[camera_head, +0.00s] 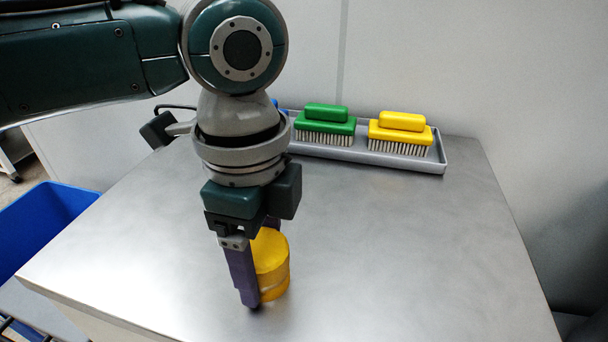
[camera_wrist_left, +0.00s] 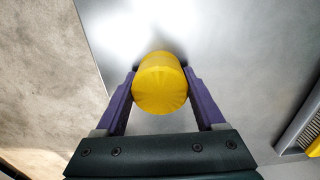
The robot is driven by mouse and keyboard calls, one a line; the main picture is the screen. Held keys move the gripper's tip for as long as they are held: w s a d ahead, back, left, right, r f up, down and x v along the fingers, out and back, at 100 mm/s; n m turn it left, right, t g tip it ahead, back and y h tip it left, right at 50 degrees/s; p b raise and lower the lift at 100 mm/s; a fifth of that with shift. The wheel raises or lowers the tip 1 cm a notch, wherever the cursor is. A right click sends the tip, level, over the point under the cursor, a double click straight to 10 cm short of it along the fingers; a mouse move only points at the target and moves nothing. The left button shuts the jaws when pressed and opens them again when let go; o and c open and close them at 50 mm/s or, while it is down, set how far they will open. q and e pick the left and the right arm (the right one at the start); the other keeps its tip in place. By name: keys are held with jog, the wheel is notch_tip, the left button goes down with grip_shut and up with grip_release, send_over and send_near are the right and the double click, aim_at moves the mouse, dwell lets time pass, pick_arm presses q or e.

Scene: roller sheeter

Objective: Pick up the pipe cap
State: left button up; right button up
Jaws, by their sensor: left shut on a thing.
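The pipe cap is a yellow round cylinder (camera_head: 272,262) near the front middle of the metal table. My left gripper (camera_head: 262,290) points down at it, with one purple finger on its near left side and the other mostly hidden behind. In the left wrist view the cap (camera_wrist_left: 160,84) sits between the two purple fingertips (camera_wrist_left: 160,80), and the gripper is shut on it. The cap looks upright and at or close to the tabletop; I cannot tell whether it is lifted. My right gripper is not in view.
A grey tray (camera_head: 437,160) at the back of the table (camera_head: 400,240) holds a green brush (camera_head: 325,125) and a yellow brush (camera_head: 401,133). A blue bin (camera_head: 45,225) stands left of the table. The table's right side is clear. A wall rises behind.

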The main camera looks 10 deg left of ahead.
aim_at(258, 246)
pick_arm(q)
jog(key=shift+r, duration=0.1)
notch_tip(258, 246, up, 20)
jog(key=p, duration=0.3)
dwell(0.4)
